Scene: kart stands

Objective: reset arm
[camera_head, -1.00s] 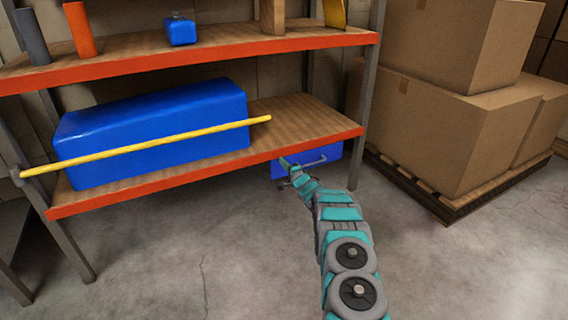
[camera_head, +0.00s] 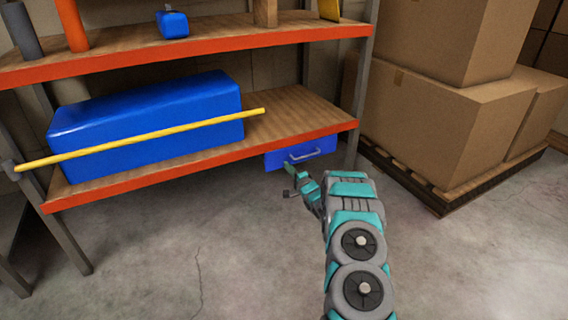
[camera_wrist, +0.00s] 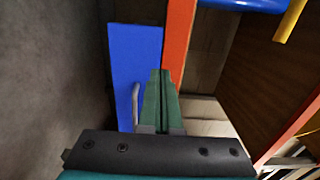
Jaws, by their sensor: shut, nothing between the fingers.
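My gripper (camera_head: 289,180) is in front of the shelf's lower board, just below and left of a blue drawer front (camera_head: 322,150) with a grey handle (camera_head: 303,156). In the wrist view my gripper (camera_wrist: 160,75) has its green fingers together with nothing between them. The blue drawer front (camera_wrist: 133,60) and its handle (camera_wrist: 135,103) show to the left of the fingers there. The fingers appear apart from the handle. My arm reaches up from the bottom right of the head view.
A yellow bar (camera_head: 150,138) runs across a big blue box (camera_head: 150,115) on the lower shelf (camera_head: 290,108). Small items stand on the upper shelf (camera_head: 215,38). Cardboard boxes (camera_head: 445,125) sit on a pallet (camera_head: 440,195) at right. The concrete floor (camera_head: 180,260) in front is clear.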

